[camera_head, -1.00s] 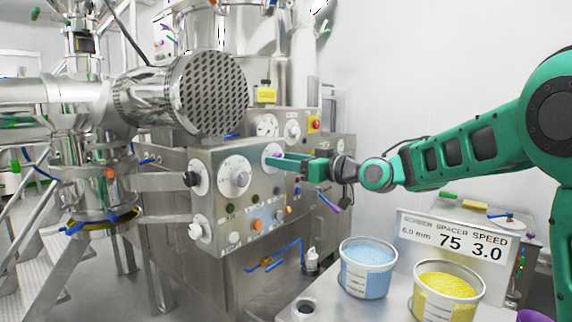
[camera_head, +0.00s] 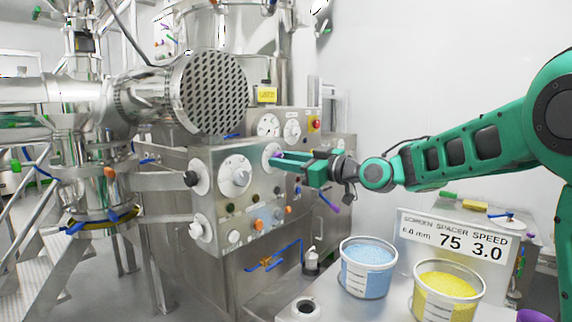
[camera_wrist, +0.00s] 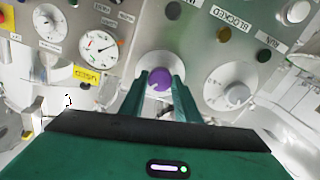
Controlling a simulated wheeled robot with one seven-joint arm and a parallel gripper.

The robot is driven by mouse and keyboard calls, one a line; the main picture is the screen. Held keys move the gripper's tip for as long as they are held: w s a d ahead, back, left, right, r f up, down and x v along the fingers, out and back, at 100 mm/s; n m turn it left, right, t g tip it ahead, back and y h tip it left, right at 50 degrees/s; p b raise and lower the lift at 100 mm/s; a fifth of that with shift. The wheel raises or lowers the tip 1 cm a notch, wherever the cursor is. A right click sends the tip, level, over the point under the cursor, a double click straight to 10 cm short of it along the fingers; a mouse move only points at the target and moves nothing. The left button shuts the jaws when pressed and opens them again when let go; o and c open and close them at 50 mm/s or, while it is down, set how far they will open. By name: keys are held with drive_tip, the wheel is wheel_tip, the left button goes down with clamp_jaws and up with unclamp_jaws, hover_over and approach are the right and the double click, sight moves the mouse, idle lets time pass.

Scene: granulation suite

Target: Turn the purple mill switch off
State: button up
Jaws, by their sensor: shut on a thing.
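The purple mill switch (camera_wrist: 159,80) is a round knob on a white dial plate on the steel control panel (camera_head: 222,165). In the wrist view it sits between my two green fingers. My gripper (camera_wrist: 160,84) is shut on the knob, with a finger on each side of it. In the head view my gripper (camera_head: 284,160) reaches the panel from the right, and its fingers cover most of the knob. The white dial plate (camera_head: 268,153) shows behind the fingertips. Which way the knob is turned is too small to tell.
A large white dial (camera_head: 236,176) is left of my gripper on the panel. Gauges (camera_head: 268,126) and a red button (camera_head: 314,123) are above. Blue (camera_head: 367,267) and yellow (camera_head: 446,290) tubs and a sign (camera_head: 455,238) stand on the table at lower right.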

drive_tip(key=shift+f+n, duration=0.15)
drive_tip(key=shift+n, duration=3.65)
drive_tip(key=shift+f+n, duration=0.15)
drive_tip(key=shift+n, duration=3.65)
drive_tip(key=shift+s, duration=0.1)
drive_tip(key=o, duration=1)
drive_tip(key=shift+o, duration=0.2)
drive_tip(key=shift+r, duration=0.1)
drive_tip(key=v, duration=1)
drive_tip(key=shift+s+d, duration=0.2)
drive_tip(key=shift+d, duration=0.1)
